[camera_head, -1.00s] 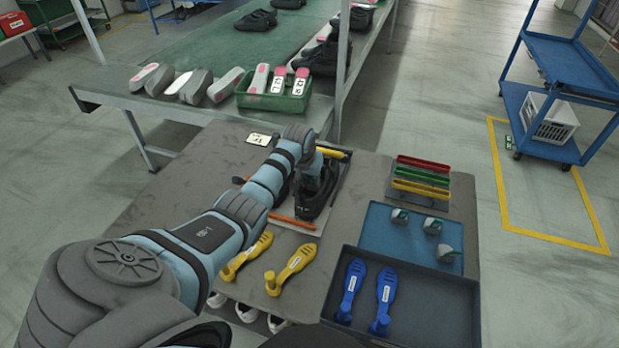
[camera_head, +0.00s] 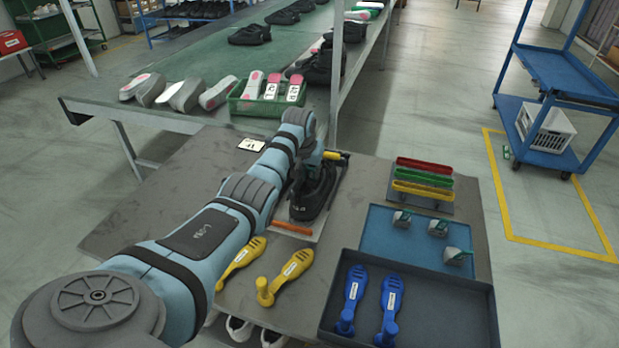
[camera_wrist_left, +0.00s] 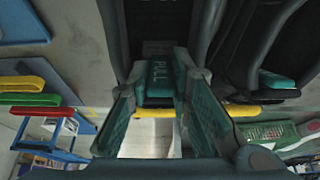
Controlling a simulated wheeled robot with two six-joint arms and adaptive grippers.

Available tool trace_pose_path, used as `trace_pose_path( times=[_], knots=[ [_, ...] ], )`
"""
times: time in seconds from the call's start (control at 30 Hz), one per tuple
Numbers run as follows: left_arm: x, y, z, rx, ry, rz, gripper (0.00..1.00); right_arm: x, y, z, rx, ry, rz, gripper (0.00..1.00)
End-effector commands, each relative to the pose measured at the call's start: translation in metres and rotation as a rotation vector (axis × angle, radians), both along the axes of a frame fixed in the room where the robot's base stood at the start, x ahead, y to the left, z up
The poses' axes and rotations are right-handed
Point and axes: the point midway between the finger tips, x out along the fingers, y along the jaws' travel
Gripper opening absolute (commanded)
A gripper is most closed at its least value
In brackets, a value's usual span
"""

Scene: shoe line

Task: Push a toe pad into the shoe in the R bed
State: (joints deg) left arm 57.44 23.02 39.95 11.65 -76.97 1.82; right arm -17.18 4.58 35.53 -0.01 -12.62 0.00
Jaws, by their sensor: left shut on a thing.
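A black shoe (camera_head: 316,200) stands in the bed on the grey table, partly hidden by my left arm. My left gripper (camera_wrist_left: 160,82) is over its opening, shut on the teal tab marked PULL (camera_wrist_left: 159,75) of a toe pad. The rest of that pad is hidden, so how deep it sits cannot be told. The left wrist view shows a second dark shoe beside it with another teal tab (camera_wrist_left: 275,80) in it. Three more toe pads (camera_head: 437,228) lie on the blue mat (camera_head: 385,240). My right gripper is not in view.
An orange bar (camera_head: 293,228) lies before the shoe. Red, green and yellow bars (camera_head: 424,178) stand in a rack to the right. Yellow tools (camera_head: 290,275) and a dark tray (camera_head: 450,310) with blue tools (camera_head: 390,300) are nearer. A green bin (camera_head: 265,105) is behind.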

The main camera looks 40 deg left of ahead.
Motion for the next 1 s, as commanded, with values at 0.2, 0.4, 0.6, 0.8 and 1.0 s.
trace_pose_path(
  times=[0.2, 0.4, 0.6, 0.8, 1.0],
  knots=[
    [0.002, 0.0006, 0.0027, 0.002, -0.007, 0.0, 0.0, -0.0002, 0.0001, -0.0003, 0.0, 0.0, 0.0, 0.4],
    [0.002, 0.0007, 0.0027, 0.003, -0.008, 0.0, 0.41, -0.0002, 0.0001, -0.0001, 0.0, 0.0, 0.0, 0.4],
    [0.0019, 0.0006, 0.0025, 0.002, -0.007, 0.0, 0.43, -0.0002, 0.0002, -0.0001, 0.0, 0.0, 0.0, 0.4],
    [0.0017, 0.0004, 0.0023, 0.002, -0.006, 0.0, 0.43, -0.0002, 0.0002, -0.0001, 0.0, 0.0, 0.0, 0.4],
    [0.0017, 0.0004, 0.0023, 0.001, -0.006, 0.0, 0.43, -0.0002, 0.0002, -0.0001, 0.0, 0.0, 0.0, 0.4]
  ],
)
